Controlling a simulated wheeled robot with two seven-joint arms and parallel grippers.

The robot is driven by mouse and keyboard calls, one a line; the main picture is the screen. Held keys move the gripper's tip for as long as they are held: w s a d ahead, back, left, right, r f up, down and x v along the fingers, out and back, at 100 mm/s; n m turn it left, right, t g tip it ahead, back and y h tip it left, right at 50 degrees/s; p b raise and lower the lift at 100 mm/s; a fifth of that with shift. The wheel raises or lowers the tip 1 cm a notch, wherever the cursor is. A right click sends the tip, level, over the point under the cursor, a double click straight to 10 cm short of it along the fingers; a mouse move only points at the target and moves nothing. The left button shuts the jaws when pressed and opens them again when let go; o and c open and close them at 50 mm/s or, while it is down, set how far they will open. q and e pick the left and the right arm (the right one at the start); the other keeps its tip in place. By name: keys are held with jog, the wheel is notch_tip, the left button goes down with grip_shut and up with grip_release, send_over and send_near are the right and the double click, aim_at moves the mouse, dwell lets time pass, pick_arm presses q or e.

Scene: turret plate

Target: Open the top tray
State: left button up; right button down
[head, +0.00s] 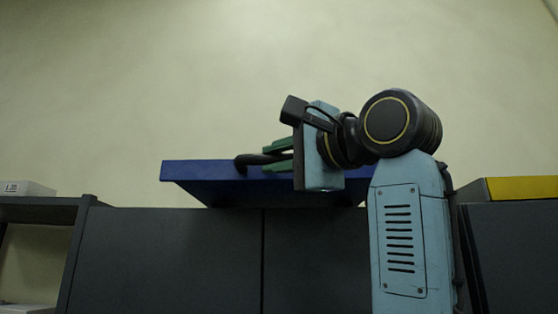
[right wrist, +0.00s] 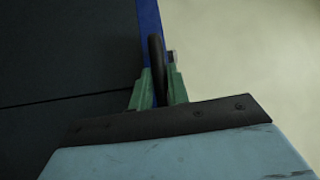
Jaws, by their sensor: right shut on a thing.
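The blue top tray (head: 205,173) sticks out at the top of a dark grey cabinet, and its underside shows in the head view. A dark curved handle (head: 243,161) is on its front edge. My right gripper (head: 265,158) has green fingers, which are shut on the handle. In the right wrist view the handle (right wrist: 156,62) stands between the two green fingers (right wrist: 158,88), beside the blue edge of the tray (right wrist: 148,20). The inside of the tray is hidden from below. My left gripper is in neither view.
The dark grey cabinet (head: 170,260) fills the lower middle, with a vertical seam. An open shelf (head: 80,225) with a white box (head: 27,188) stands at the left. A yellow thing (head: 522,188) lies on a dark unit at the right. The wall above is bare.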

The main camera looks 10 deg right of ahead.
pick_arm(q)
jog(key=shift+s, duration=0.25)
pick_arm(e)
jog(key=c, duration=1.6)
grip_release()
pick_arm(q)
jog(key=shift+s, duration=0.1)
